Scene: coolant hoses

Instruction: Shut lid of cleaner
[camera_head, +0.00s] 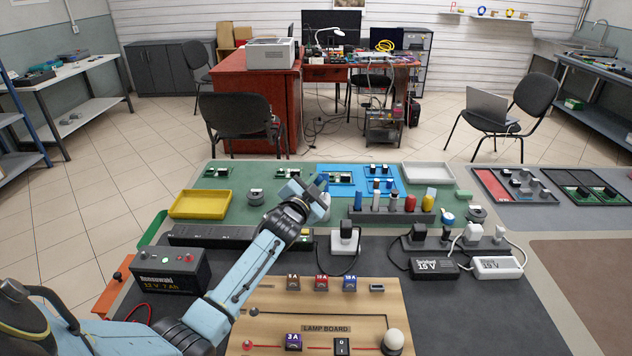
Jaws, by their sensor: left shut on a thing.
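My left gripper (305,189) reaches in from the lower left to the green mat at the back of the table. Its jaws are shut at the top of a small whitish bottle with a blue top (325,203), which looks like the cleaner. The gripper and wrist hide much of it, so I cannot tell whether its lid is fully closed. The bottle appears upright, just left of the rack. My right gripper is not in view.
A rack (391,215) with several coloured bottles or tools stands close to the right. A yellow tray (200,204) lies to the left. A black battery (168,280) and the wooden lamp board (325,310) are in front.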

